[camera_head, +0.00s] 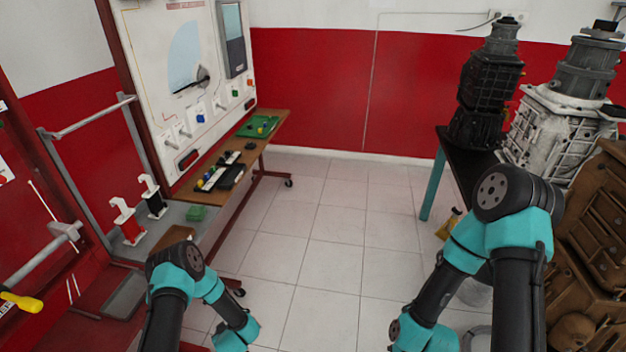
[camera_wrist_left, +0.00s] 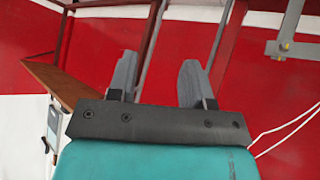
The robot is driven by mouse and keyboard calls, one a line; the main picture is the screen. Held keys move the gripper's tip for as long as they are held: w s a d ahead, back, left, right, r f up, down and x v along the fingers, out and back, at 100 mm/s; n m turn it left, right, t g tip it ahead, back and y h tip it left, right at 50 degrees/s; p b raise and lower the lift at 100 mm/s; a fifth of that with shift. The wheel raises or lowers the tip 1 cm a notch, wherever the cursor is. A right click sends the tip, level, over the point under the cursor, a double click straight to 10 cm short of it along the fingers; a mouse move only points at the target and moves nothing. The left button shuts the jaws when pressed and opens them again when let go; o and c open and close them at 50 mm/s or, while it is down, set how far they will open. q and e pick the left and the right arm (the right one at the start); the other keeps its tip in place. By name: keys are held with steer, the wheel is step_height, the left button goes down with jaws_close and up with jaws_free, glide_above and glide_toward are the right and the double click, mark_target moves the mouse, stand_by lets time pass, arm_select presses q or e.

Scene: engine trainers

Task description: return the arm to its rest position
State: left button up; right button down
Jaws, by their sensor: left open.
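My left gripper (camera_wrist_left: 157,72) shows in the left wrist view. Its two grey fingers stand apart with nothing between them, so it is open and empty. Beyond the fingers are a red wall and dark red frame bars, and the fingers touch nothing that I can see. In the head view both of my teal and black arms are bent in the lower part of the picture. Neither gripper can be made out there, and my right gripper is out of view.
A white instrument panel (camera_head: 150,60) with a wooden shelf (camera_head: 268,130) stands at the left, near a red toggle clamp (camera_head: 126,220). Engine units, one black (camera_head: 488,88) and one white (camera_head: 560,130), stand at the right. The tiled floor (camera_head: 335,215) between is clear.

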arm_select(q)
steer(key=s+d+r+m+g+h, duration=0.3)
steer(key=s+d+r+h, duration=0.1)
steer(key=s+r, duration=0.6)
steer(key=s+d+r+m+g+h, duration=0.3)
steer(key=s+d+r, duration=0.3)
steer(key=s+r, duration=0.4)
steer(key=shift+d+r+m+g+h, duration=0.25)
steer(key=shift+r+m+g+h, duration=0.25)
steer(key=shift+h, duration=0.4)
steer(key=shift+r, duration=0.1)
